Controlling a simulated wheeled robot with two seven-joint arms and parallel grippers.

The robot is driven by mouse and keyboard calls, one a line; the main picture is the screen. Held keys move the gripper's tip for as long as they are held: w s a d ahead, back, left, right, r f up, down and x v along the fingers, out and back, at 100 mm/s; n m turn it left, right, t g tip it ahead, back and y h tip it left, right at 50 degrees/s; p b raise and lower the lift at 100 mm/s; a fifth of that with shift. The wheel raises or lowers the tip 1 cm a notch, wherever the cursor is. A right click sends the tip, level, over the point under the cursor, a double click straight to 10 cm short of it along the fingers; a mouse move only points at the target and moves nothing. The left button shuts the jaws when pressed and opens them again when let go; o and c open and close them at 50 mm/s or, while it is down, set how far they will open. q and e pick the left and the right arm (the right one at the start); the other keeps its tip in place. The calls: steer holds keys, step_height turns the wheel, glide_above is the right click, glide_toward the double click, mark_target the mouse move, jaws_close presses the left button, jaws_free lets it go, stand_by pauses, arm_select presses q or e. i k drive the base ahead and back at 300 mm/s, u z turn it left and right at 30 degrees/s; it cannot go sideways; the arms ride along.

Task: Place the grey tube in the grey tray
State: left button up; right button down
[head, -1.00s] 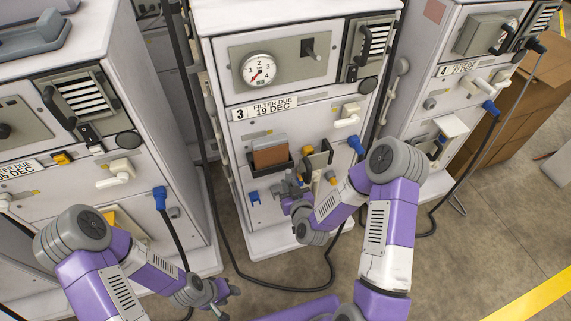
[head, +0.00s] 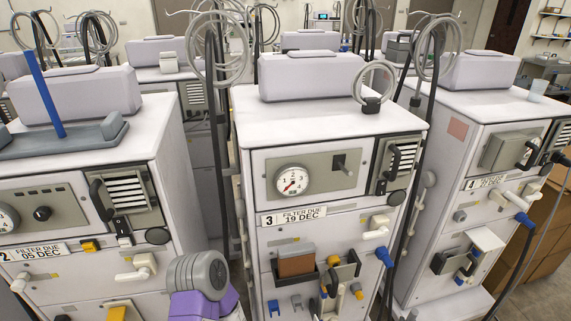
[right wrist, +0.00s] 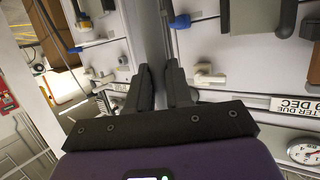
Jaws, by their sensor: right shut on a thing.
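The grey tray (head: 85,141) lies on top of the left machine in the head view. A tall blue rod stands upright at it. No loose grey tube can be picked out for certain. A grey tube loop (head: 374,79) rises from a dark holder on top of the middle machine. My right gripper (right wrist: 160,72) shows in the right wrist view, before the gap between two machines. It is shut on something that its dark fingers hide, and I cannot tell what. My left gripper is in neither current view.
The middle machine (head: 330,133) has a gauge and a front holder with a brown box (head: 297,266). The right machine (head: 478,120) stands beside it. Poles with coiled tubing and hanging cables rise between the machines. Cardboard boxes (head: 538,240) stand at the right.

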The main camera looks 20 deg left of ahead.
mark_target(54, 134)
steer(key=z, duration=0.75)
steer(key=k, duration=1.1)
steer(key=u, duration=1.85)
